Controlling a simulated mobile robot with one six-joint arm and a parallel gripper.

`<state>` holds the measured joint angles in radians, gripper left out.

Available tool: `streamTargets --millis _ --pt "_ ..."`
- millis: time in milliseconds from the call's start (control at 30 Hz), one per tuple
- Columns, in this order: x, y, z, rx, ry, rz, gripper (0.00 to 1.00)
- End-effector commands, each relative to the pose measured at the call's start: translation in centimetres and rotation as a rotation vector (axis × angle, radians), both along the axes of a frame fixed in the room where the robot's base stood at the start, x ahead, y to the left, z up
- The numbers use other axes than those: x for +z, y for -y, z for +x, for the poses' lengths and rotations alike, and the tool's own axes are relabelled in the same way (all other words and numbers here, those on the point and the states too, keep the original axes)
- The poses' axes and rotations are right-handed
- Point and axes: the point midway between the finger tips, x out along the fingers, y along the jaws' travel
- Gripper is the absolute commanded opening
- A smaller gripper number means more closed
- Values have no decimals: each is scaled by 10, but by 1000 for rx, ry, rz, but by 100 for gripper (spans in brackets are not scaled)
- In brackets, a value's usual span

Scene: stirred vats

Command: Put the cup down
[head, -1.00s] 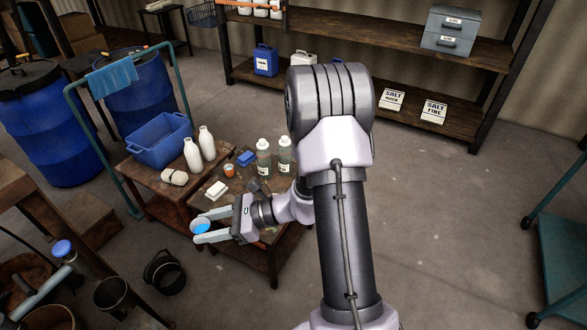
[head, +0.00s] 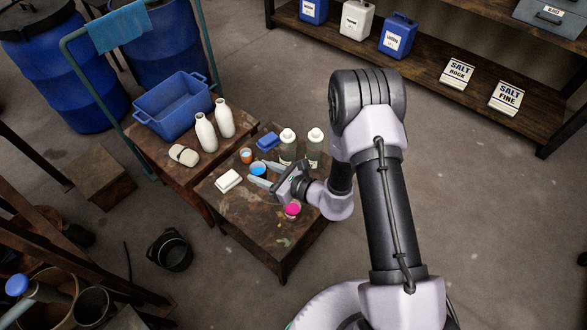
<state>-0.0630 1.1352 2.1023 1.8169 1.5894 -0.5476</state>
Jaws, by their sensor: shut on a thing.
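My gripper (head: 261,174) is shut on a small cup with bright blue contents (head: 258,170). The cup is upright between the fingertips, over the low wooden table (head: 240,222). From this angle I cannot tell whether its base touches the tabletop. A cup with pink contents (head: 292,209) stands on the table just below my wrist in the picture. A small orange cup (head: 246,155) stands close behind the held cup, to its left.
A white block (head: 229,180), a blue sponge-like block (head: 268,141) and two white-capped bottles (head: 287,147) surround the held cup. The adjoining table bears a blue tub (head: 172,104) and two white bottles (head: 206,133). The table's front left part is clear. A black bucket (head: 171,250) stands on the floor.

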Motion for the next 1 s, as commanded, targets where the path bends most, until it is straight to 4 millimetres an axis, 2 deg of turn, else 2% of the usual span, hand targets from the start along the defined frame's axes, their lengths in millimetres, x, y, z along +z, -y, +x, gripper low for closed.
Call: streamTargets --millis 33,100,167,300,400,500,633,700,767,1000 --pt "-20 -18 -9 4 -8 0 3" --pt "-46 -40 -21 -3 -8 -2 3" --pt "-70 -57 -34 -11 -8 -2 3" --pt "-132 -90 -76 -31 -6 -4 3" --pt "-171 -100 -108 -47 -3 -4 3" --pt "-199 -101 -134 -61 -2 -2 3" --pt "-217 -98 -151 -71 1 -1 3" --pt "-222 -97 -148 -76 2 2 3" --pt "-225 -95 -134 -80 5 4 3" --pt "-236 -88 -50 -79 7 4 3"
